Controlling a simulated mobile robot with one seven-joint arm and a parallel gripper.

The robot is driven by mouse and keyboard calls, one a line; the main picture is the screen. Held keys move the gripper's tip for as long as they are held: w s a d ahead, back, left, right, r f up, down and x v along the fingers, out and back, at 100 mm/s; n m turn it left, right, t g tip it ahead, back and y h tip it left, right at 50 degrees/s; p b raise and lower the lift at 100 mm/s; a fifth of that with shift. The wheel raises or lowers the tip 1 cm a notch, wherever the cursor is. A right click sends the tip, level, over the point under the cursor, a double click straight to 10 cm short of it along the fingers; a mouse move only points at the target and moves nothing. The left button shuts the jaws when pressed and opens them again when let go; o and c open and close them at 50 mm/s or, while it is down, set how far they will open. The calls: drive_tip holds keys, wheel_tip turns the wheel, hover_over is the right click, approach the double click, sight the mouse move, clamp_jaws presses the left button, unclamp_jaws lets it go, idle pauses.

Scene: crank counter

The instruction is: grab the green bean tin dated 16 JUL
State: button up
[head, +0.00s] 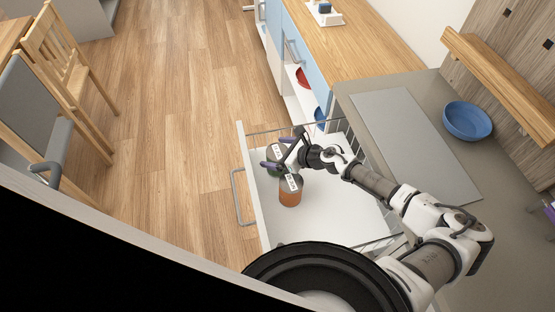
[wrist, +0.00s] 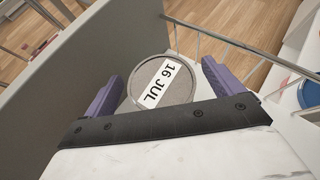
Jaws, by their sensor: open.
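The tin dated 16 JUL (wrist: 150,74) shows its round grey lid with a white label in the wrist view, lying between my two purple fingers. In the head view a tin with a green side (head: 273,173) stands in the open drawer, partly hidden by my gripper (head: 278,153). My gripper is open over this tin, one finger on either side, with gaps visible in the wrist view (wrist: 162,72). The tin's side is hidden in the wrist view.
An orange-brown tin (head: 290,198) with a white lid label stands close beside it, nearer the robot. The white drawer (head: 325,215) has a front panel on the left and wire rails. A blue bowl (head: 467,120) sits on the counter.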

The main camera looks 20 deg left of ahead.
drive_tip(key=shift+x, duration=0.95)
drive_tip(key=c, duration=1.4)
